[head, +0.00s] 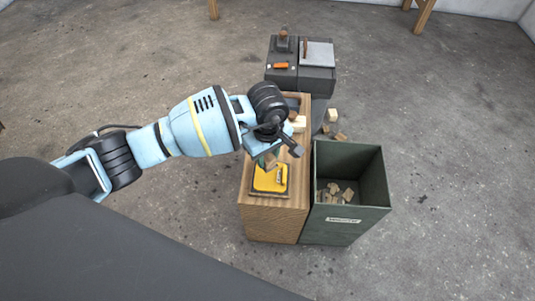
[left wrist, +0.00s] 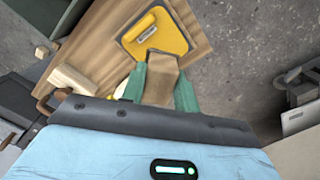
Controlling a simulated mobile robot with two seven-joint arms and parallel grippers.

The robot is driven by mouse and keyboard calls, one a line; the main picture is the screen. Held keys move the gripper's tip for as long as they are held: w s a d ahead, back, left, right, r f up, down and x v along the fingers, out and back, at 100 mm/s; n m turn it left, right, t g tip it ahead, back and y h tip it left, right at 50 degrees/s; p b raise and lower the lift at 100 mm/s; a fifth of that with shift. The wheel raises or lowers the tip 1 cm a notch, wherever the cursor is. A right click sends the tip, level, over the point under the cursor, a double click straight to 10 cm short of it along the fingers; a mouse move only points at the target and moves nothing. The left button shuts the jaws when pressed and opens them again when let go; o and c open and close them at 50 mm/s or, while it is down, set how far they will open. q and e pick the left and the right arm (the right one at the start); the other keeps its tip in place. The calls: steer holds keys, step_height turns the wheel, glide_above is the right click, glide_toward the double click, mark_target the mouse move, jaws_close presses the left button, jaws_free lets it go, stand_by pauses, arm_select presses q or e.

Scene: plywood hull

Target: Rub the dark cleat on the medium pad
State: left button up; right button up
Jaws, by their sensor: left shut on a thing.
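My left gripper (head: 267,160) is over the near part of the wooden bench. In the left wrist view its green fingers (left wrist: 160,88) are shut on a brown block, which I take as the dark cleat (left wrist: 161,78). The cleat also shows below the gripper in the head view (head: 270,161). A yellow pad (head: 267,184) with a dark border and a small pale label lies on the bench, also in the left wrist view (left wrist: 172,38). The cleat's end overlaps the pad's edge in the picture; I cannot tell whether they touch. My right gripper is not in view.
The wooden bench (head: 274,224) stands beside a dark green bin (head: 345,215) with several wood scraps. A pale block (head: 299,123) sits farther back on the bench. Beyond is a dark grey stand (head: 300,82) with an orange-handled tool (head: 281,66). Scraps lie on the floor.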

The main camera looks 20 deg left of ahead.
mark_target(268, 166)
arm_select(q)
steer(key=shift+f, duration=0.25)
steer(key=shift+f+b, duration=0.5)
steer(key=shift+f, duration=0.05)
step_height(268, 166, down, 3)
steer(key=shift+f+b, duration=0.15)
steer(key=shift+b, duration=0.95)
steer(key=shift+f+b, duration=0.4)
steer(key=shift+f, duration=0.35)
steer(key=shift+f, duration=0.15)
steer(key=shift+f+b, duration=0.25)
steer(key=shift+b, duration=0.15)
